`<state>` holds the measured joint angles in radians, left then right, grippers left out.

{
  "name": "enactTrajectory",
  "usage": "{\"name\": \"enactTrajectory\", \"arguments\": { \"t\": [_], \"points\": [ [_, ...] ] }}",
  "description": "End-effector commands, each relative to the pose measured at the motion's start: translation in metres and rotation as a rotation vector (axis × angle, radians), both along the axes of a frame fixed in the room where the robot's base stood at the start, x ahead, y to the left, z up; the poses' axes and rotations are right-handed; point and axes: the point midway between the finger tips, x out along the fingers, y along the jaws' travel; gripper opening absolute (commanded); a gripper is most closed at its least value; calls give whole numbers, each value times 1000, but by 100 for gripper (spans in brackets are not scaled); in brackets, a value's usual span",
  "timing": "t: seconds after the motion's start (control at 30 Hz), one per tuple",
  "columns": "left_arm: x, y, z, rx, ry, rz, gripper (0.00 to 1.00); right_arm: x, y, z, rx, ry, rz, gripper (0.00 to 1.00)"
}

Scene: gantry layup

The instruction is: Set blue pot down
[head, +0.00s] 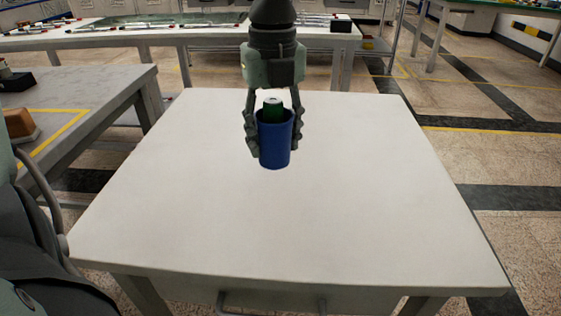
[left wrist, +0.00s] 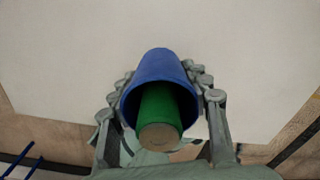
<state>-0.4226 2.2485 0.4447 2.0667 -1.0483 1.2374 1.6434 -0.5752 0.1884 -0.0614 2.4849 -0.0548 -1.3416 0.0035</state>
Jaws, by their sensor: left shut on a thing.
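The blue pot (head: 274,148) is upright over the far middle part of the white table (head: 300,225). A green can-like thing with a pale top (head: 273,107) stands inside it and sticks out above the rim. My left gripper (head: 273,135) comes down from above, its fingers shut on both sides of the pot. In the left wrist view the pot (left wrist: 158,62) lies between the finger pads, with the green thing (left wrist: 160,105) in its mouth. I cannot tell whether the pot's base touches the table. My right gripper is in neither view.
The white tabletop is otherwise bare, with free room all around the pot. A grey table with a yellow-taped outline (head: 65,128) stands at the left, holding a brown block (head: 20,124). A long bench (head: 130,42) with small items runs behind.

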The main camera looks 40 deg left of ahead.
Motion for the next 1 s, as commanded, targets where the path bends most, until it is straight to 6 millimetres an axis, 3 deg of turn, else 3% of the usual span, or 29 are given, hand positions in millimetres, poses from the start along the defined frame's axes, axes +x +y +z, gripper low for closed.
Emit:
{"name": "enactTrajectory", "arguments": {
  "t": [0.13,0.5,1.0],
  "points": [
    [-1,-13,-8,2,-1,-1,20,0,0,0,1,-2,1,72],
    [-2,-15,-48,-1,-1,1,20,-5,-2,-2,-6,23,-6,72],
    [-2,-15,-49,0,-2,1,20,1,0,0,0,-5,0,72]
  ]
}}
